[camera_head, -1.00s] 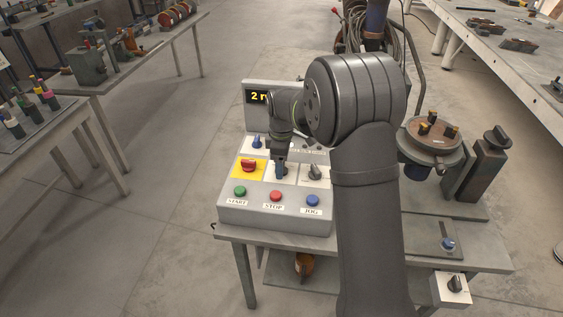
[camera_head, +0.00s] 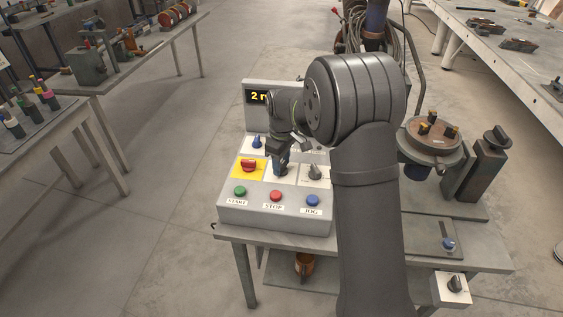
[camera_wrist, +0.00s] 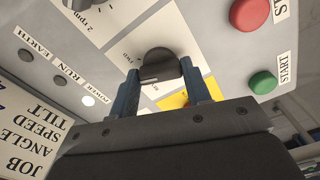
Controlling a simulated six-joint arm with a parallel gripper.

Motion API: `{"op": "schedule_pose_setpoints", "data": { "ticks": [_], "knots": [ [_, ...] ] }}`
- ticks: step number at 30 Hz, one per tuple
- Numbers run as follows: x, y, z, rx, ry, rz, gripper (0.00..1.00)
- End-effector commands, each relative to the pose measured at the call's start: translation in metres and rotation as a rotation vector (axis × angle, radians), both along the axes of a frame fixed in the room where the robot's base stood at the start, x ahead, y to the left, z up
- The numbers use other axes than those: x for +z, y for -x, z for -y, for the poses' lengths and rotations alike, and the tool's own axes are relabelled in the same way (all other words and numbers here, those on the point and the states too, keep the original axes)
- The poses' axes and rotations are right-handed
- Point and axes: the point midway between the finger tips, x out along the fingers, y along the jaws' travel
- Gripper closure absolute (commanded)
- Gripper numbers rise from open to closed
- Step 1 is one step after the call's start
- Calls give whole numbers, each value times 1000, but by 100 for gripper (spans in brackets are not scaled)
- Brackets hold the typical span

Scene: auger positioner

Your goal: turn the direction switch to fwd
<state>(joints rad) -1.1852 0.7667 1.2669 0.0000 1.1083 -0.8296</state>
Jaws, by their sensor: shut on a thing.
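The direction switch (camera_wrist: 158,66) is a dark round knob on a pale label plate. In the wrist view it sits between the two blue fingers of my gripper (camera_wrist: 160,88), which are shut on its sides.
A red knob on a yellow plate (camera_head: 248,165) is left of my gripper, and a dark pointer knob (camera_head: 314,172) is right. Green (camera_head: 240,191), red (camera_head: 275,196) and blue (camera_head: 312,200) buttons line the front. A chuck table (camera_head: 433,140) stands right of my arm.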

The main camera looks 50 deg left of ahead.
Motion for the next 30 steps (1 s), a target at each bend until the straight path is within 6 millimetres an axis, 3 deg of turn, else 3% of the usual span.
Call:
{"op": "schedule_pose_setpoints", "data": {
  "ticks": [15,30],
  "knots": [
    [1,0,0,-368,-1,1,79],
    [1,0,0,-461,-1,1,79]
  ]
}}
